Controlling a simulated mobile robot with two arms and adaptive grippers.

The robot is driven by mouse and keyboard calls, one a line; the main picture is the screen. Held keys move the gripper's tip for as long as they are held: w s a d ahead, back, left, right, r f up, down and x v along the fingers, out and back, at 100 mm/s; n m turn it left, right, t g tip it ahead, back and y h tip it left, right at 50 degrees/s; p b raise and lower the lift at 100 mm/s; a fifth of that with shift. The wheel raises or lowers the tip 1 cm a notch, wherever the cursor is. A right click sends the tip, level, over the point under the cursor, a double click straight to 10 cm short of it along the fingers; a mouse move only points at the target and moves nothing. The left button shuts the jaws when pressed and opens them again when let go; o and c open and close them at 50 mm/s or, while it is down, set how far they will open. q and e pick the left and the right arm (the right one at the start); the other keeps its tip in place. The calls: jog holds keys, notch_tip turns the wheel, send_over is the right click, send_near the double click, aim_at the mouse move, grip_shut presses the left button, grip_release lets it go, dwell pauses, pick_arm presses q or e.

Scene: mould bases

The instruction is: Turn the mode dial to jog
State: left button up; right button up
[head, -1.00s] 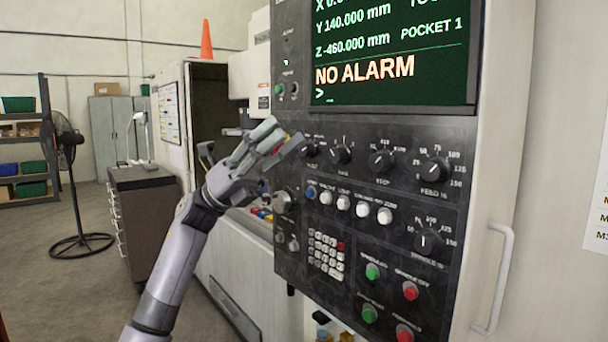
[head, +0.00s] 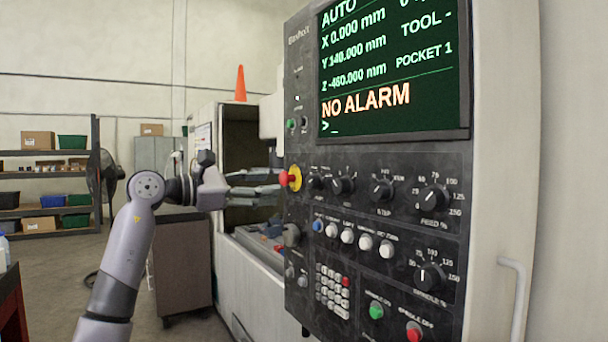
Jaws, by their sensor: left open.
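The control panel (head: 300,155) fills the right half of the head view, with a row of black dials under the screen. The leftmost small dial (head: 314,183) appears to be the mode dial; its label and pointer are too small to read. The screen (head: 390,70) reads AUTO at the top and NO ALARM. My left gripper (head: 276,182) is open and empty, its fingers pointing right toward the panel's left edge. Its tips are just left of the red emergency stop button (head: 285,179) with its yellow ring, short of the dial. My right gripper is not in view.
Further dials, such as the feed dial (head: 432,198), sit to the right. White buttons (head: 347,235) and a keypad (head: 332,289) lie below. The machine's open doorway (head: 248,140) is behind my gripper. A grey cabinet (head: 182,265) stands left of the machine.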

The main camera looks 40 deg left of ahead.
aim_at(309, 183)
pick_arm(q)
jog(key=p+x, duration=0.4)
jog(key=x, duration=0.5)
jog(key=shift+w+d+r, duration=0.1)
jog(key=shift+w+d, duration=0.05)
jog(key=shift+w, duration=0.2)
jog(key=shift+w+d, duration=0.15)
jog(key=shift+w, duration=0.3)
jog(key=shift+c, duration=0.5)
grip_shut()
